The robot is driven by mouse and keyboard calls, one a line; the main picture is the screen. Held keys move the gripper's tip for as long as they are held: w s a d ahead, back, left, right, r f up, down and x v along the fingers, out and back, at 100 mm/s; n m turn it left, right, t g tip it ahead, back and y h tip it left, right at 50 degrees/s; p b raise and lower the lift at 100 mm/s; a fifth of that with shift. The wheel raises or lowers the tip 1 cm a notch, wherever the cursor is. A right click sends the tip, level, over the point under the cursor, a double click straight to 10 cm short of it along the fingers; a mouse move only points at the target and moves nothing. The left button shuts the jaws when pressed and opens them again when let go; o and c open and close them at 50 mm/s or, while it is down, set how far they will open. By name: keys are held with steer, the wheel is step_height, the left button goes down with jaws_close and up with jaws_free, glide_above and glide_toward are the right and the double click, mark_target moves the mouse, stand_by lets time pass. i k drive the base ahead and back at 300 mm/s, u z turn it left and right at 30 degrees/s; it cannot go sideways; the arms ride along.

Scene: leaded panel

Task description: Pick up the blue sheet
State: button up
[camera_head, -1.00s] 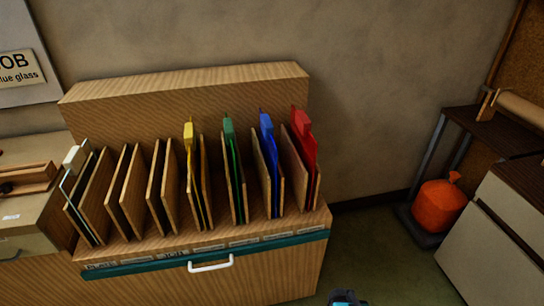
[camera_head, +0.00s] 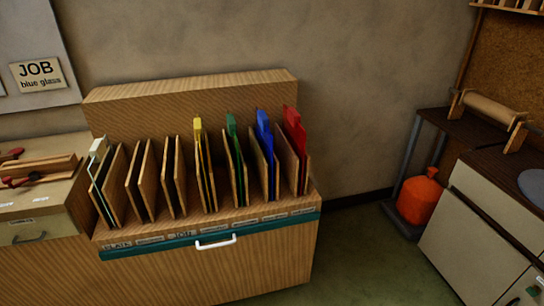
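The blue sheet (camera_head: 265,135) stands upright in a slot of the wooden rack (camera_head: 190,90). Only its blue top tab and a narrow edge show between wooden dividers. A green sheet (camera_head: 232,130) stands in the slot to its left, and a red sheet (camera_head: 293,125) in the slot to its right. A yellow sheet (camera_head: 198,130) and a clear or pale sheet (camera_head: 97,150) stand farther left. My gripper is not visible.
A teal strip with labels and a white handle (camera_head: 216,243) runs along the rack's front. A sign reading "JOB blue glass" (camera_head: 36,76) hangs on the wall. Green floor lies between.

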mark_target(264, 137)
steer(key=z, duration=0.1)
steer(key=k, duration=1.3)
steer(key=u, duration=1.3)
steer(key=i, duration=1.7)
steer(key=u, duration=0.05)
